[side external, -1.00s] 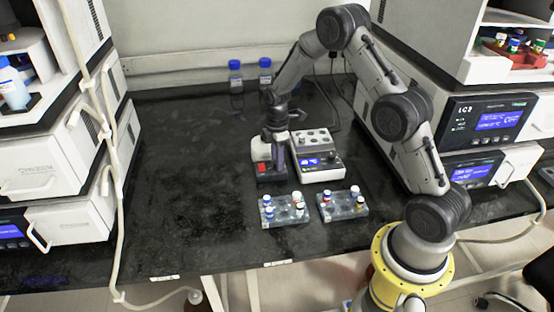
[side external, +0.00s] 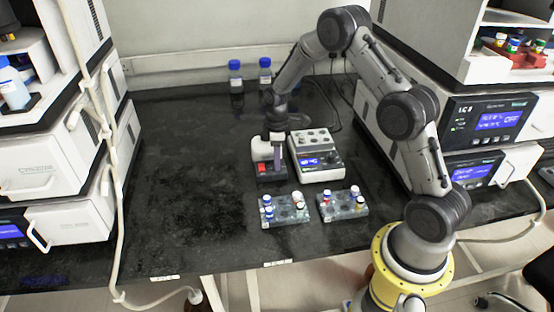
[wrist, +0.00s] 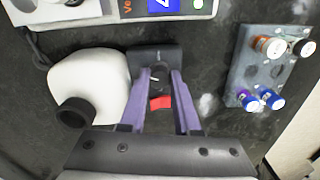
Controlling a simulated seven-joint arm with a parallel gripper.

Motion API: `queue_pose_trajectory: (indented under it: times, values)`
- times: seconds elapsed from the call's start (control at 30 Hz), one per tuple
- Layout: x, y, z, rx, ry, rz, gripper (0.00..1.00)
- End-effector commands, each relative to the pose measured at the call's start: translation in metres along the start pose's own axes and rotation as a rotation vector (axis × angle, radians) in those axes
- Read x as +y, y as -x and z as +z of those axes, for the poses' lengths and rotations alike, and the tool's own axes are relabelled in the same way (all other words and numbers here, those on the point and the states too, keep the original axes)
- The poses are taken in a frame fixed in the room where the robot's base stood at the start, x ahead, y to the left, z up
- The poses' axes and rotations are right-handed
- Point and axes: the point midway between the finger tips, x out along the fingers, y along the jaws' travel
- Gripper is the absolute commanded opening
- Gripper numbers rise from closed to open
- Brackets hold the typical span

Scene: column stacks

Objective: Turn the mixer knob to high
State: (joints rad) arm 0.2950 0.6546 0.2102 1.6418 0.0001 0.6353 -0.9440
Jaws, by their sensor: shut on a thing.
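The mixer (side external: 262,150) stands on the dark bench, with a white rounded body and a black base carrying a red switch (side external: 262,168). In the wrist view its white body (wrist: 90,85) is on the left, and the red switch (wrist: 160,103) shows between the fingers. My gripper (side external: 278,168) points down at the mixer's black base. In the wrist view my gripper (wrist: 158,74) is shut on the small dark knob (wrist: 155,77), with a purple finger on either side. The knob is mostly hidden, and I cannot read its setting.
A white device with a blue display (side external: 318,158) stands close on the right. Two vial racks (side external: 284,212) (side external: 343,208) sit in front. Two blue-capped bottles (side external: 235,78) (side external: 265,75) stand at the back. The bench on the left is clear.

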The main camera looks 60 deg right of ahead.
Motion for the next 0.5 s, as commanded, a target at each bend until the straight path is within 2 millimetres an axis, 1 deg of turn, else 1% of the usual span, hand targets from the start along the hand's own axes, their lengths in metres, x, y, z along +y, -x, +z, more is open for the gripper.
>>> queue_pose_trajectory:
  times: [0.5]
  values:
    - [0.0003, 0.0016, -0.0003, 0.001, -0.489, 0.001, 0.00]
